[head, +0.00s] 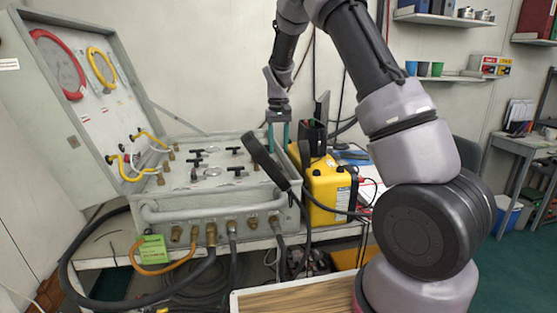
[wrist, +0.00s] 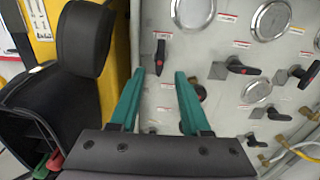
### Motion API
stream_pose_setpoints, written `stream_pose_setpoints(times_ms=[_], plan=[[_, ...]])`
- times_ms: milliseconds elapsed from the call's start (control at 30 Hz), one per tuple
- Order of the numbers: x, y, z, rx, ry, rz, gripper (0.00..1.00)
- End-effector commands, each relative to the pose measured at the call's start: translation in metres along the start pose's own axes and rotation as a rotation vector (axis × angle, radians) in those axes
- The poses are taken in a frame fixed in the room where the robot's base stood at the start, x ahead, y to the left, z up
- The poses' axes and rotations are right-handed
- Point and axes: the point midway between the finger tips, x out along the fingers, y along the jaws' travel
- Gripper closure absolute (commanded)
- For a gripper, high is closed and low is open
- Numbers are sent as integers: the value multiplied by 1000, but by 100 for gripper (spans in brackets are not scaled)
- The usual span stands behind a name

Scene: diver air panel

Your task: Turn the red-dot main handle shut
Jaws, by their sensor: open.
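I see no clear contact. Other black handles, such as one to the right (wrist: 240,68), also show reddish marks; I cannot tell for certain which is the main one. In the head view, my gripper (head: 278,135) hangs over the panel's right end, hiding that handle.
The open case lid (head: 105,110) rises at the left. A yellow unit (head: 330,188) stands close to the case's right side. A black handset (head: 265,160) rises near the case's front right corner. Hoses hang along the front.

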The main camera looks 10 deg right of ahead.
Motion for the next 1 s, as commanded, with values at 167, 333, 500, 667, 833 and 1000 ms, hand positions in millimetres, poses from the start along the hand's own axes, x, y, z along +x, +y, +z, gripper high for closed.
stream_pose_setpoints(times_ms=[167, 333, 500, 667, 833, 1000], plan=[[32, 0, 1, 1, -3, 1, 53], [48, 0, 0, 1, -1, 0, 53], [52, 0, 0, 1, 0, -1, 53], [52, 0, 0, 1, 0, -1, 53], [52, 0, 0, 1, 0, -1, 100], [52, 0, 0, 2, 0, -1, 100]])
